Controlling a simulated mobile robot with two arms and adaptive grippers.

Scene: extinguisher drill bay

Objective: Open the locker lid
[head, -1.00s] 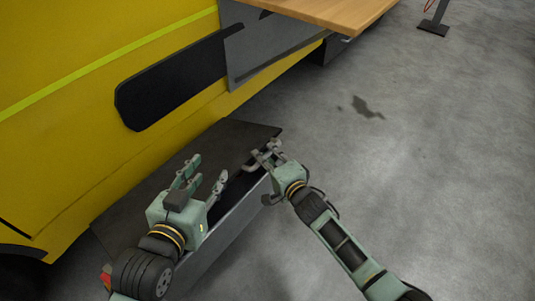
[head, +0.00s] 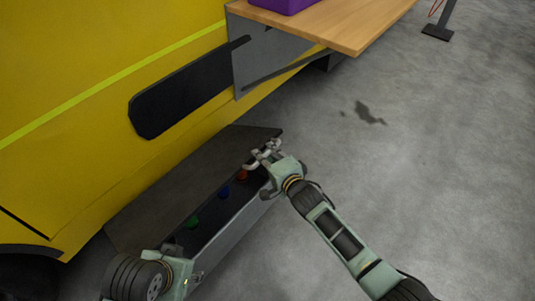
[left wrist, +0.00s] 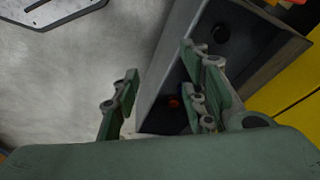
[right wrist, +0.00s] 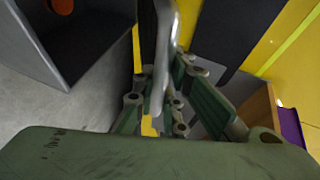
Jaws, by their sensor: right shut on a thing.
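The grey locker (head: 232,232) stands on the floor against the yellow vehicle. Its dark lid (head: 175,190) is partly raised, and green, blue and red objects show inside. My right gripper (head: 264,152) is at the lid's far end. In the right wrist view it is shut on a pale metal handle (right wrist: 164,38), which runs up between its fingers. My left gripper is at the locker's near end, low in the head view, its fingers mostly hidden there. In the left wrist view the left gripper (left wrist: 160,98) is open and empty, beside the locker wall (left wrist: 178,60).
The yellow vehicle side (head: 80,90) rises behind the lid. A wooden shelf (head: 340,28) with a purple box (head: 285,4) juts out above the far end.

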